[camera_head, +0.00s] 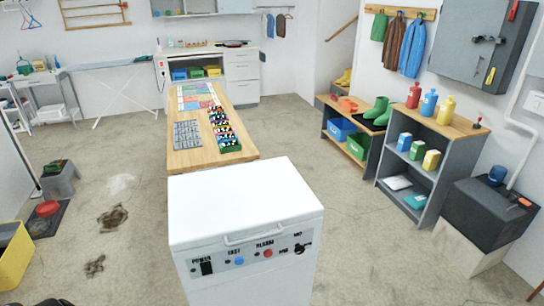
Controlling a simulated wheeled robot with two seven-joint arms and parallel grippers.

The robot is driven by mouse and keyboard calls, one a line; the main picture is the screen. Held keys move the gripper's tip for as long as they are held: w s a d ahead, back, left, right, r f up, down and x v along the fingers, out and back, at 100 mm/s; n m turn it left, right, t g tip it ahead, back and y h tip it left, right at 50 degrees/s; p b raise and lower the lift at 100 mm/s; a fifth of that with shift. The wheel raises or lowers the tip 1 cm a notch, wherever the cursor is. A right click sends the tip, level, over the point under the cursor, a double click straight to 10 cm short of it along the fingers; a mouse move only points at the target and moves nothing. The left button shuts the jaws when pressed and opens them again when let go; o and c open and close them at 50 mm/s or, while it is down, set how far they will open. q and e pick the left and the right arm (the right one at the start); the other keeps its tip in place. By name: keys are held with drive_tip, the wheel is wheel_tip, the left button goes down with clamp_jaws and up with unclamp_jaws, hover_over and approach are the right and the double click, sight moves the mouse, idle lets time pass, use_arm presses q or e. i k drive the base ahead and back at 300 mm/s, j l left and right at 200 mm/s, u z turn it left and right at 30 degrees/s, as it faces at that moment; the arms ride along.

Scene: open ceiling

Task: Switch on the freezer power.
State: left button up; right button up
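The white chest freezer (246,205) stands in the lower middle of the head view, its lid closed and a handle (254,238) on the lid's front edge. Its front panel carries a black power switch (207,267) under the word POWER, at the left end. To the right are a blue button (239,261), a red button (268,253) and a black knob (302,248) marked MIN and MAX. The switch is too small to tell which way it is set. Neither of my grippers shows in this view.
A long wooden table (190,157) with cards and small items stands behind the freezer. A grey shelf unit (428,190) with bottles and a dark box (492,212) stand on the right. A yellow bin (14,255) is at the left edge. Floor on both sides of the freezer is mostly clear.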

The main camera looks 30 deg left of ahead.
sight(206, 267)
drive_tip(key=u, duration=1.6)
